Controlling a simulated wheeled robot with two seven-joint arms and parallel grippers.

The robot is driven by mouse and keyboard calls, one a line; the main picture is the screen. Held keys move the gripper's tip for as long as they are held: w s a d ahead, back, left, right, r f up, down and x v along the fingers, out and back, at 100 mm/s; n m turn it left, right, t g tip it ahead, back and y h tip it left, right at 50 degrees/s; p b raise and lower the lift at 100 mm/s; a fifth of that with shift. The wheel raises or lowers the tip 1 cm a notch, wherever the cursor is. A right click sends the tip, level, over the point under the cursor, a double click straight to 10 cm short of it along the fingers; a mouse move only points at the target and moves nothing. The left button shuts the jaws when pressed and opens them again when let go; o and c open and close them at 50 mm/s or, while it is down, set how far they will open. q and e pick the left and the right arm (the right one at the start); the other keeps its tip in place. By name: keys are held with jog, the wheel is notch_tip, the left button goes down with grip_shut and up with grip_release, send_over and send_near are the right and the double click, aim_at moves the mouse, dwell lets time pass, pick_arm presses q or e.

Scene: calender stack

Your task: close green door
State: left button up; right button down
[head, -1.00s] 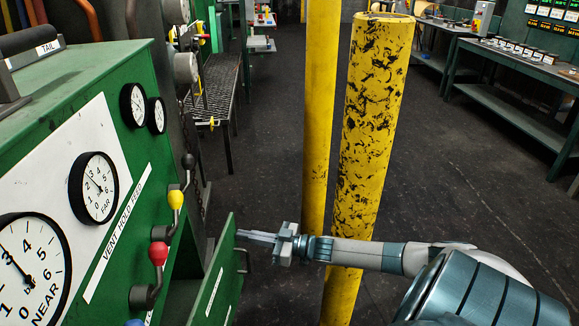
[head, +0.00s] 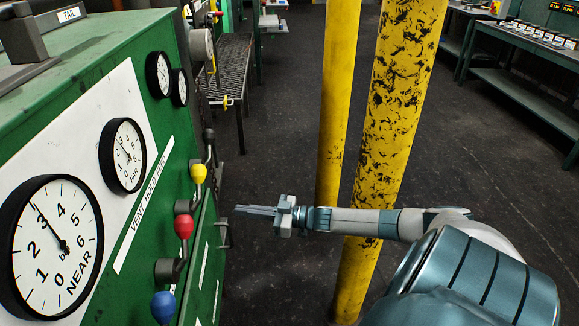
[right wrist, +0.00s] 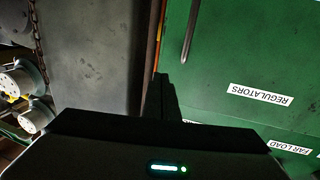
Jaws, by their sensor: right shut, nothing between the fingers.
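The green door (head: 208,265) is on the side of the green machine cabinet, below the levers. It now looks nearly flush with the cabinet face; I cannot tell whether it is fully shut. It has a metal handle (head: 225,233). In the right wrist view the green panel (right wrist: 235,60) carries a "REGULATORS" label and a dark bar handle. My right gripper (head: 240,210) is shut and empty, just right of the door handle, with a visible gap in the head view. My left gripper is not in view.
Levers with yellow, red (head: 183,228) and blue knobs stick out beside the door. Pressure gauges (head: 57,245) sit on the cabinet. Two yellow posts (head: 400,100) stand behind my right arm. The dark floor between cabinet and posts is open.

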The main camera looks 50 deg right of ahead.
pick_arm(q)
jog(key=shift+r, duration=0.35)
pick_arm(e)
jog(key=v, duration=0.7)
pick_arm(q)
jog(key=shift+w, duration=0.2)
pick_arm(e)
jog(key=shift+s, duration=0.1)
